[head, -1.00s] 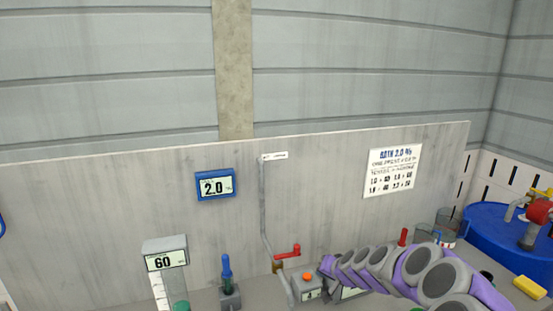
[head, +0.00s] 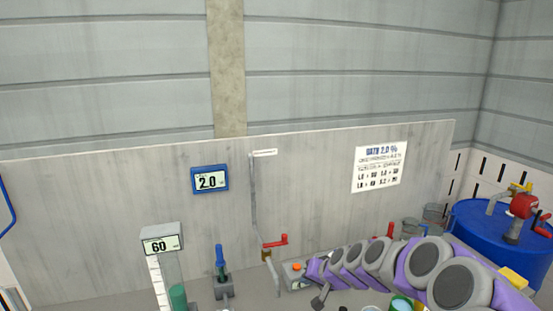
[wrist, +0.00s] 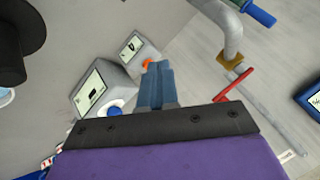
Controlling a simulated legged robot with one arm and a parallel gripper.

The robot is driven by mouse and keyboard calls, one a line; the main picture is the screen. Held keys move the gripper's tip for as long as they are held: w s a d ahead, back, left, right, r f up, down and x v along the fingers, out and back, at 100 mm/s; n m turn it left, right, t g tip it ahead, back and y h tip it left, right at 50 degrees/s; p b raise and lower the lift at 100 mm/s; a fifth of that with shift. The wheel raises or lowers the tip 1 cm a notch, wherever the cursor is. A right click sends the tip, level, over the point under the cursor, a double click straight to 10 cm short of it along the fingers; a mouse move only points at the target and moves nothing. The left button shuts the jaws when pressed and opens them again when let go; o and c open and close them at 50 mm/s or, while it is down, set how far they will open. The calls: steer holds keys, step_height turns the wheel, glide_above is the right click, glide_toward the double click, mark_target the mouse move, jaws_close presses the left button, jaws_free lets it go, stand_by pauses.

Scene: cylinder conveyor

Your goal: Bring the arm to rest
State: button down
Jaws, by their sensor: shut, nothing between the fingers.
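My arm (head: 400,265), purple and grey, reaches in from the lower right in the head view, held low over the bench. My gripper (wrist: 157,75) shows in the wrist view as two blue fingers pressed together, shut and empty. Its tips overlap the orange button of a small grey display box (wrist: 138,50). I cannot tell whether they touch it. A second grey box (wrist: 100,90) with a screen and a blue knob lies to the left of the fingers.
A grey pipe with a red-handled valve (head: 275,241) rises along the back panel. A blue-handled device (head: 220,265) and a column with a "60" display (head: 162,243) stand to the left. A blue drum (head: 490,235) stands at the right, with a yellow block (head: 513,278) nearby.

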steer(key=s+a+r+n+g, duration=0.2)
steer(key=s+a+r, duration=0.1)
steer(key=s, duration=0.7)
steer(key=s+a+r+n+g, duration=0.1)
steer(key=s+a+r+g, duration=0.15)
steer(key=s, duration=0.65)
steer(key=s+d+g+h, duration=0.1)
steer(key=s+d, duration=0.2)
steer(key=s, duration=0.6)
steer(key=s+d+g+h, duration=0.2)
steer(key=s+d, duration=0.1)
steer(key=s, duration=0.6)
steer(key=s+d+g+h, duration=0.1)
steer(key=s+d+h, duration=0.1)
steer(key=s, duration=0.7)
steer(key=shift+s+d+m, duration=0.2)
steer(key=shift+d+m, duration=0.1)
steer(key=shift+d, duration=0.6)
steer(key=shift+r, duration=0.1)
stand_by(0.4)
